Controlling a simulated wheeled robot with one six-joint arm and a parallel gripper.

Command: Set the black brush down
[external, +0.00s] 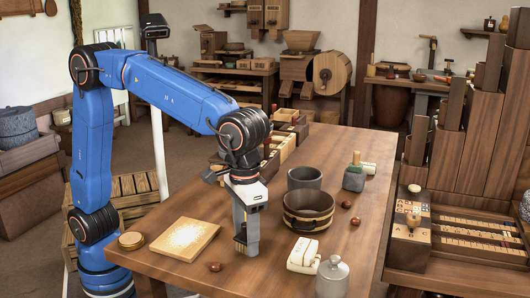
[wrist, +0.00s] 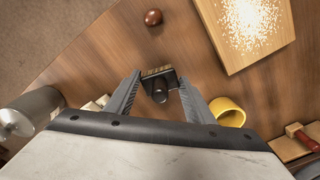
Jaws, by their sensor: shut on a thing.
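The black brush (wrist: 160,90) shows in the wrist view between my fingers, with a dark body and handle and a strip of pale bristles at its far edge. My gripper (wrist: 159,84) is shut on it. In the external view my gripper (external: 242,246) points down just above or at the wooden table (external: 270,276), right of a speckled board (external: 185,241). The brush is mostly hidden by my fingers there. I cannot tell whether the bristles touch the table.
A brown ball (external: 215,267) lies in front of my gripper. A dark-banded wooden tub (external: 308,212), a pale block (external: 303,256) and a grey lidded canister (external: 332,277) stand to the right. A yellow ring-like cup (wrist: 228,112) shows near my fingers in the wrist view.

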